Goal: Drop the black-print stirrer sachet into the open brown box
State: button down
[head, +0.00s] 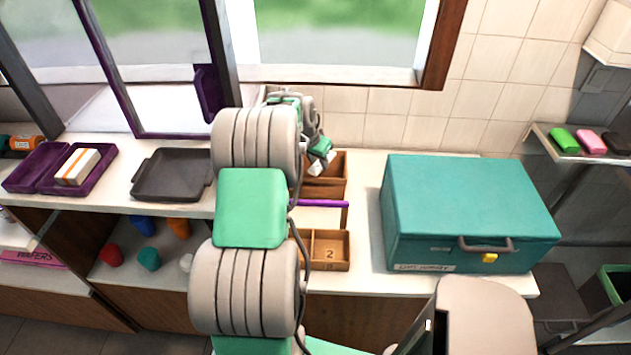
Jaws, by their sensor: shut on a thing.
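My gripper (319,152) is at the back of the counter, partly hidden behind my own arm. It is shut on a small white sachet with dark marks (318,166), which I take for the black-print stirrer sachet. The sachet hangs tilted in front of or over the rear brown open-topped box (338,170); its height above the box is unclear. My arm hides the left parts of both boxes.
A purple bar (322,203) lies between the brown boxes. A large teal chest (465,205) stands to the right. A dark grey tray (168,176) and an open purple case (104,158) with a white-orange box (78,167) are to the left. A window sill runs behind.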

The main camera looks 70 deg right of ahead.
jog(key=c, duration=1)
grip_release()
jog(key=b+v, duration=0.1)
jog(key=v, duration=0.6)
jog(key=shift+a+r+b, duration=0.15)
jog(key=shift+r+b, duration=0.15)
jog(key=shift+r, duration=0.1)
